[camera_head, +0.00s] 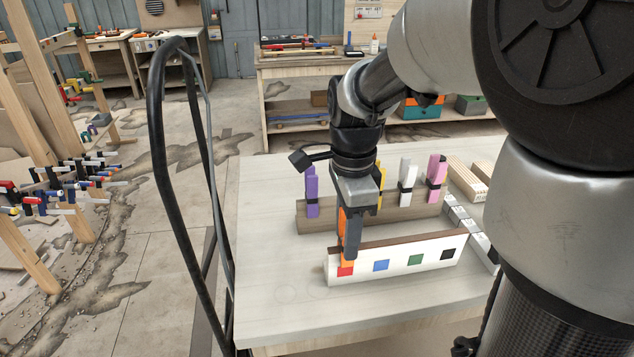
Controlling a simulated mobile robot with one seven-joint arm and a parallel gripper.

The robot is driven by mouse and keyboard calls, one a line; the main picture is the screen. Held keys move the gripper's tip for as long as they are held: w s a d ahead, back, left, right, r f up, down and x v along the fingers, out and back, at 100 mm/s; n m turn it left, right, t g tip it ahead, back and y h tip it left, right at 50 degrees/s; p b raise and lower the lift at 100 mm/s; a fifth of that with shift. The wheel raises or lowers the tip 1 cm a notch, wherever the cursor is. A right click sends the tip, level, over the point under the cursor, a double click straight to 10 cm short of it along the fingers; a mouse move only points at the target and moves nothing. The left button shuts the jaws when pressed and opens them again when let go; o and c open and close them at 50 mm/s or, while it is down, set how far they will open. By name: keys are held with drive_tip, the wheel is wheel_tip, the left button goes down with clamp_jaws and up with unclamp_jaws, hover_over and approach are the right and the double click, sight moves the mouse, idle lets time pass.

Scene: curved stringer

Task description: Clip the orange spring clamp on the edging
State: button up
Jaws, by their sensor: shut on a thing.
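My gripper (350,232) points down over the left end of the edging and is shut on the orange spring clamp (342,226). The edging (400,262) is a pale strip with a brown top, set on the white table. Its front face has a red, a blue, a green and a black square. The clamp is upright, and its lower end is at the edging's top near the red square (345,271). The gripper finger hides part of the clamp, so I cannot tell whether its jaws are around the edging.
Behind the edging, a brown wooden rack (330,216) holds a purple clamp (312,190), a partly hidden yellow one, a white clamp (407,178) and a pink clamp (436,175). Pale blocks (470,226) lie at the right. The table's front left (275,305) is clear.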

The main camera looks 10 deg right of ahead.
drive_tip(key=shift+f, duration=0.15)
drive_tip(key=o, duration=1.3)
drive_tip(key=shift+o, duration=0.2)
wheel_tip(320, 180, up, 17)
drive_tip(key=p, duration=0.3)
drive_tip(key=shift+r, duration=0.2)
